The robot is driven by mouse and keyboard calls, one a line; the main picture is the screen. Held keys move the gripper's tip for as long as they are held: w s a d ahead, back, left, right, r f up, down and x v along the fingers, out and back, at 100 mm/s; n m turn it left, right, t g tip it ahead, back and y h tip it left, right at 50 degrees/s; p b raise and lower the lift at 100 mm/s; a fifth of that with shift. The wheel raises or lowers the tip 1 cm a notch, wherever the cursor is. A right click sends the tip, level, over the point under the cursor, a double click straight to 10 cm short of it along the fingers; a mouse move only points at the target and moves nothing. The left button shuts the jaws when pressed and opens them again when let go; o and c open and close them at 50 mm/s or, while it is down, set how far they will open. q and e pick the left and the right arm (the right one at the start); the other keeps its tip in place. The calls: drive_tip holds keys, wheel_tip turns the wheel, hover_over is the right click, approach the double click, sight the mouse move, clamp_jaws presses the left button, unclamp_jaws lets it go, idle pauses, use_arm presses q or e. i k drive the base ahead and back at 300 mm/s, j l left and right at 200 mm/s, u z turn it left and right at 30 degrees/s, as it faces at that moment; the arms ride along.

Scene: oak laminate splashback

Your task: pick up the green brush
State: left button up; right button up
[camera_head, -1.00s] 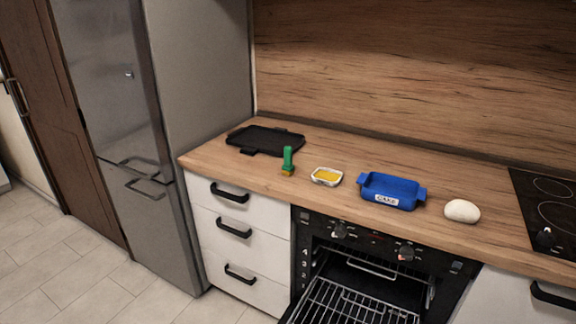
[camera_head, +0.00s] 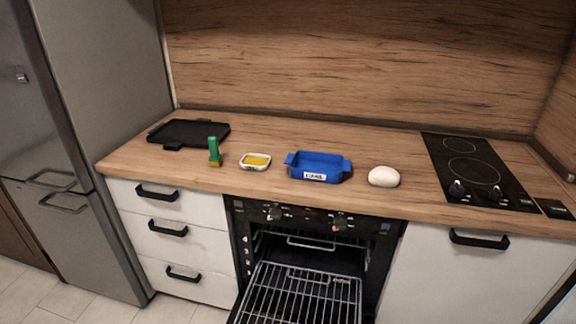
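The green brush (camera_head: 214,150) stands upright on the wooden counter (camera_head: 290,134), its green handle up and its yellowish-brown bristle end down. It is at the left part of the counter, between the black tray and a small white dish with yellow contents. Nothing touches it that I can see. Neither of my grippers shows in the head view.
A black tray (camera_head: 188,132) lies behind left of the brush. To its right are the white dish (camera_head: 255,161), a blue baking dish (camera_head: 318,167), a white dough ball (camera_head: 384,176) and a black hob (camera_head: 477,170). The oven door below hangs open with a wire rack (camera_head: 300,296) showing.

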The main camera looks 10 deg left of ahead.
sight(215, 160)
drive_tip(key=j+z, duration=0.5)
drive_tip(key=j, duration=1.45)
drive_tip(key=k, duration=0.05)
